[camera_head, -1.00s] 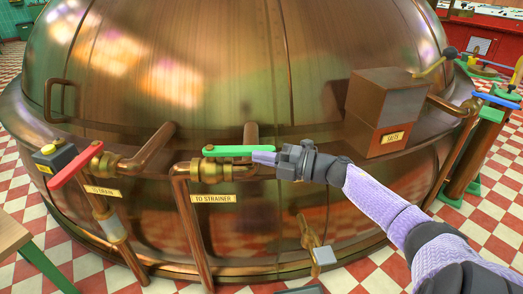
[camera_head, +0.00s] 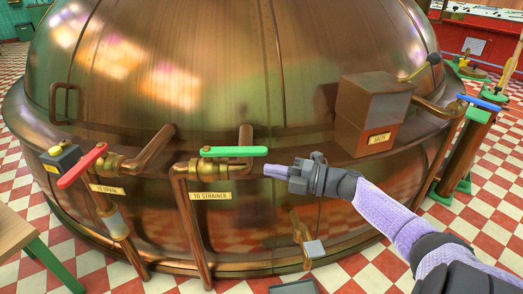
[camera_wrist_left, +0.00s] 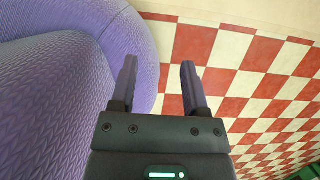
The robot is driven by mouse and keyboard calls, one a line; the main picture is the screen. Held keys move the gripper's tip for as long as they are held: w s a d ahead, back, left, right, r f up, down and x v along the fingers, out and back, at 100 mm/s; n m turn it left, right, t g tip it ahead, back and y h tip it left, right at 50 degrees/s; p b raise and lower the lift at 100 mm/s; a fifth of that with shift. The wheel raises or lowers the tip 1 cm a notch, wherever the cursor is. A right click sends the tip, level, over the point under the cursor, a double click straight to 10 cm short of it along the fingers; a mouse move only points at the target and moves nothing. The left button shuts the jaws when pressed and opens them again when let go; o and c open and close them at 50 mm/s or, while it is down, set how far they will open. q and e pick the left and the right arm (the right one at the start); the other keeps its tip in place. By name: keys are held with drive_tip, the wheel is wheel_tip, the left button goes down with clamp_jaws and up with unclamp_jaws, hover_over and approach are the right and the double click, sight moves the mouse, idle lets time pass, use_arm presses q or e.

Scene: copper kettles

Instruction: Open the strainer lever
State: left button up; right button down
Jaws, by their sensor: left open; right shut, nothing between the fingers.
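The green strainer lever (camera_head: 234,151) lies level across the top of its brass valve (camera_head: 205,172), pointing right along the kettle's front. The "TO STRAINER" label (camera_head: 211,196) is below it. My right gripper (camera_head: 268,170) is shut and empty, just below and right of the lever's free end, with a small gap between them. My left gripper (camera_wrist_left: 157,82) shows only in the left wrist view; it is open and empty above the checkered floor.
The copper kettle (camera_head: 290,90) fills the middle. A red lever (camera_head: 82,165) on the "TO DRAIN" valve stands left. A brown salts box (camera_head: 375,112) juts out at right, near a blue lever (camera_head: 479,102). A wooden table edge (camera_head: 14,232) is at lower left.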

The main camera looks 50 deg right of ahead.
use_arm(q)
drive_tip(key=shift+w+d+r+t+p, duration=0.15)
drive_tip(key=shift+w+r+p, duration=0.15)
drive_tip(key=shift+w, duration=0.25)
drive_tip(key=shift+w+r+t+p, duration=0.15)
drive_tip(key=shift+w+r+p, duration=0.15)
drive_tip(key=shift+w, duration=0.25)
use_arm(e)
drive_tip(key=v, duration=0.6)
drive_tip(key=shift+w+d, duration=0.15)
use_arm(q)
drive_tip(key=shift+s, duration=0.2)
drive_tip(key=shift+s, duration=0.1)
